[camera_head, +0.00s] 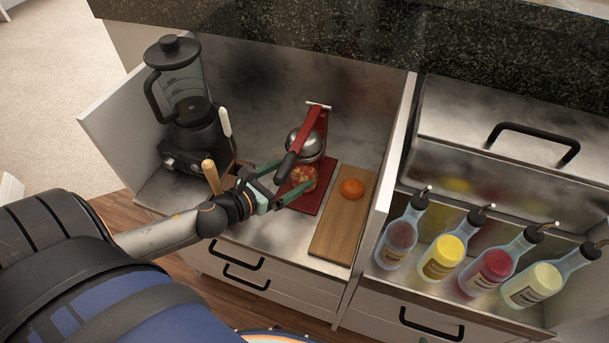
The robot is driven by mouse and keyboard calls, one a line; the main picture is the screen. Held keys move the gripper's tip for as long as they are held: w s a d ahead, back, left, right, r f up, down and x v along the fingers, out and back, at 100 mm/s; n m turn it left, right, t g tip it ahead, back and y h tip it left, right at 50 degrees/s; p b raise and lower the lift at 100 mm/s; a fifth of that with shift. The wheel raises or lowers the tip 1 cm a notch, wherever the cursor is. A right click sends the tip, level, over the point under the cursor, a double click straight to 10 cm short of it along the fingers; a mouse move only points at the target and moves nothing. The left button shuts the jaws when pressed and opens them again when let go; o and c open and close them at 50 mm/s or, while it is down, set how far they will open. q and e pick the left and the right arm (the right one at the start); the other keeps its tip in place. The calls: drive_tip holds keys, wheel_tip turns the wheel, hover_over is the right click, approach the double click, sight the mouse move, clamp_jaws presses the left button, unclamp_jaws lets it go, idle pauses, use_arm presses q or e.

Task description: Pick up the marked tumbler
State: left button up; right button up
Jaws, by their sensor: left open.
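A small round vessel (306,178) with a mottled red and orange look stands on the red base of a citrus press. It may be the tumbler, but I cannot make out a mark on it. My left gripper (293,178) reaches in from the left, its green fingers open and empty. The fingers point right toward the vessel, one on its far side and one on its near side. I cannot tell whether they touch it. The press (306,145), with a red lever and dark handle, stands just behind and over the vessel. My right gripper is out of view.
A black blender (190,115) and a wooden-handled tool (211,177) stand left of my gripper. A wooden board (335,225) with an orange (352,189) lies to the right. Beyond a divider, several pour-spout bottles (442,255) stand below a handled metal lid (510,120).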

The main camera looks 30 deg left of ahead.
sight(313, 163)
use_arm(q)
drive_tip(key=shift+b+x, duration=0.4)
drive_tip(key=shift+x, duration=2.35)
drive_tip(key=shift+d, duration=0.15)
drive_tip(key=c, duration=1.5)
